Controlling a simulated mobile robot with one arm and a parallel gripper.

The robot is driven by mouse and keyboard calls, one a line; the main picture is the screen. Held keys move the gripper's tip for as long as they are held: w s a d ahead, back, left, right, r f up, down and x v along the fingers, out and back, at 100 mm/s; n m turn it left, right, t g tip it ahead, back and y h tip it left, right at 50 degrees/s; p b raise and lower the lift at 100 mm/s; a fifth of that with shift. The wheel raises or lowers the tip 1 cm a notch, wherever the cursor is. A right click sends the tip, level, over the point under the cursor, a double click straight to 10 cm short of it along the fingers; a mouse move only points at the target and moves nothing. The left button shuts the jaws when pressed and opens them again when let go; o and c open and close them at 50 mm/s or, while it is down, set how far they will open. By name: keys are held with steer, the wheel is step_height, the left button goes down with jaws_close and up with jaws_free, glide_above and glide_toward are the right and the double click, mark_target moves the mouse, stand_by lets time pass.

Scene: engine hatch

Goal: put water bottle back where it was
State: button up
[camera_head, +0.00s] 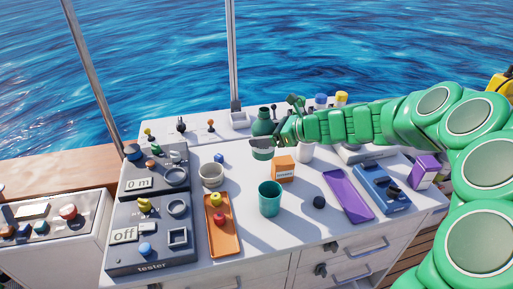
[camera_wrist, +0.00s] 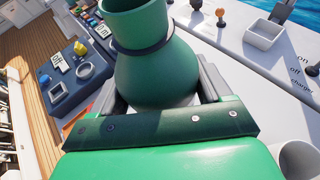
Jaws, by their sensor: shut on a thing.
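The dark green water bottle (camera_head: 264,127) has a round body and a narrower neck with a dark ring. It stands roughly upright at the back middle of the white counter in the head view. My gripper (camera_head: 262,143) is shut on its body, with a grey finger across the front. In the wrist view the bottle (camera_wrist: 155,75) sits between both fingers, its neck toward the top left. Its base is hidden there, and I cannot tell whether it touches the counter.
A teal cup (camera_head: 270,199), orange box (camera_head: 284,169), white cup (camera_head: 211,175) and orange tray (camera_head: 222,235) stand in front. A purple tray (camera_head: 347,196) and blue device (camera_head: 382,188) lie right. Levers (camera_head: 210,125) and a post (camera_head: 235,60) line the back.

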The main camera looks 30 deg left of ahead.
steer(key=shift+w+a+f, duration=1.35)
steer(key=shift+w+f, duration=0.15)
steer(key=shift+f, duration=0.55)
steer(key=shift+w+a+f, duration=1.3)
steer(key=shift+w+f, duration=0.25)
steer(key=shift+f, duration=0.45)
steer(key=shift+w+a+f, duration=1.35)
steer(key=shift+w+f, duration=0.15)
steer(key=shift+f, duration=0.55)
steer(key=shift+f, duration=0.1)
steer(key=o, duration=1.2)
